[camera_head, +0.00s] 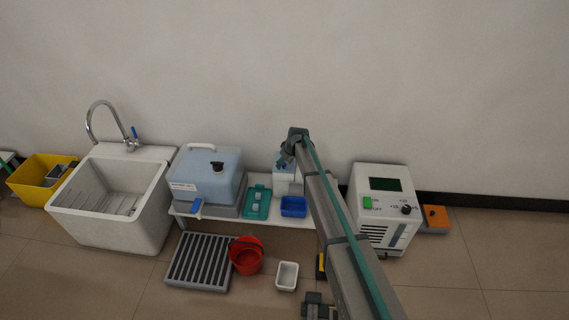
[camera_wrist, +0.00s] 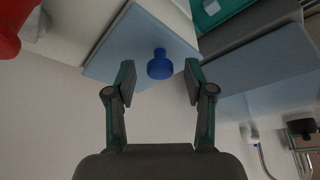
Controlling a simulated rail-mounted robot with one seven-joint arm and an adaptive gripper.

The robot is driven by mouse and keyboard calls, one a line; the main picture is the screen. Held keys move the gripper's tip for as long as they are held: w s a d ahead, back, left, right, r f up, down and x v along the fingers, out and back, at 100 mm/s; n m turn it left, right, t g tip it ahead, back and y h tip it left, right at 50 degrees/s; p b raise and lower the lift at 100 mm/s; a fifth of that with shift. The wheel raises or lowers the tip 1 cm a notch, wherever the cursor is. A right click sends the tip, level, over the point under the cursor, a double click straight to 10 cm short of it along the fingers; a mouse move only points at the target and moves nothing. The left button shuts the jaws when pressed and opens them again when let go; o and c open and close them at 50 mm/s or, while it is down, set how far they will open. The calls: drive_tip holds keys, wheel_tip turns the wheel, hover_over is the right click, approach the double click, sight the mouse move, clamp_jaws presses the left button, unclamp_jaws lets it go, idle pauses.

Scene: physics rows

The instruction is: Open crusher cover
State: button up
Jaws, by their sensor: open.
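The crusher (camera_head: 282,188) is a small white box with a light-blue top on the low white bench in the head view, partly hidden by my arm. Its light-blue cover (camera_wrist: 139,32) fills the upper middle of the wrist view, with a round dark-blue knob (camera_wrist: 160,70) on it. My gripper (camera_wrist: 160,84) is open, its two fingers on either side of the knob in that view. Gaps show between the knob and both fingers; I cannot tell the height difference. In the head view my gripper (camera_head: 285,158) is small and mostly hidden behind the wrist. The cover looks shut.
A white sink (camera_head: 105,224) stands far left. A white control unit (camera_head: 380,237) stands right of my arm. The wall is close behind.

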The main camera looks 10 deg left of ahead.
clamp_jaws()
drive_tip(key=shift+r, duration=0.15)
idle(0.4)
